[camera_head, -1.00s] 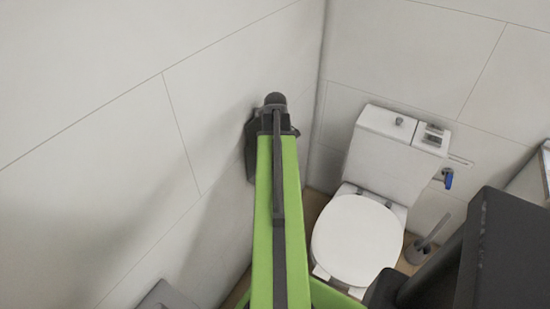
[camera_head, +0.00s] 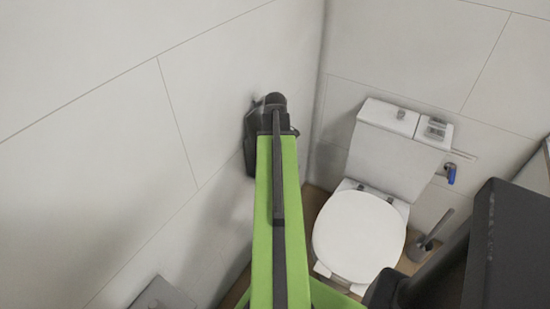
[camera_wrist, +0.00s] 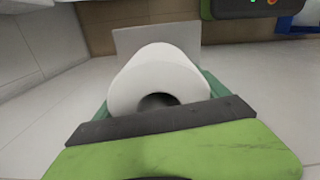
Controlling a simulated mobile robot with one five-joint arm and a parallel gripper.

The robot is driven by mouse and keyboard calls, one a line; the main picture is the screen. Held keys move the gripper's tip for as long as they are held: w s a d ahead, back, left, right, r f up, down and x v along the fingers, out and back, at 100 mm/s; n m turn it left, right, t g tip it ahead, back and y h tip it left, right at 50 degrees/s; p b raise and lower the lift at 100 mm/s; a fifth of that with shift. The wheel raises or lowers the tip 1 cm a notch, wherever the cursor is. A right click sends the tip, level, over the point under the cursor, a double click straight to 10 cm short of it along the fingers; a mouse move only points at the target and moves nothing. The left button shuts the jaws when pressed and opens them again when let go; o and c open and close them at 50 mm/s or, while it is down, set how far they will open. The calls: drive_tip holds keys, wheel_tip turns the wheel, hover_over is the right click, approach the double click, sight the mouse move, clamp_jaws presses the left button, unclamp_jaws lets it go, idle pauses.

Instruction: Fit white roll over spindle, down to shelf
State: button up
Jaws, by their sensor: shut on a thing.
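The white roll (camera_wrist: 158,76) is in the middle of the wrist view, with the dark hole of its core facing the camera. My gripper (camera_wrist: 160,95) is shut on it, with green finger parts showing at both sides of the roll. A flat pale grey panel (camera_wrist: 128,40) shows just behind the roll; I cannot tell whether it is the shelf. No spindle can be made out. In the head view my arm hides the roll and most of the gripper, close to the tiled left wall.
A white toilet (camera_head: 358,235) with its lid down stands right of my arm. A toilet brush (camera_head: 428,242) is beside it, and a blue-handled valve (camera_head: 451,174) is on the back wall. A grey flat-topped thing (camera_head: 160,294) shows at the bottom left.

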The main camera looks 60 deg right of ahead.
drive_tip(key=shift+f+b, duration=1.3)
drive_tip(key=shift+f, duration=0.1)
drive_tip(key=o, duration=1.3)
wheel_tip(320, 180, up, 12)
drive_tip(key=p, duration=1.2)
drive_tip(key=shift+s, duration=0.15)
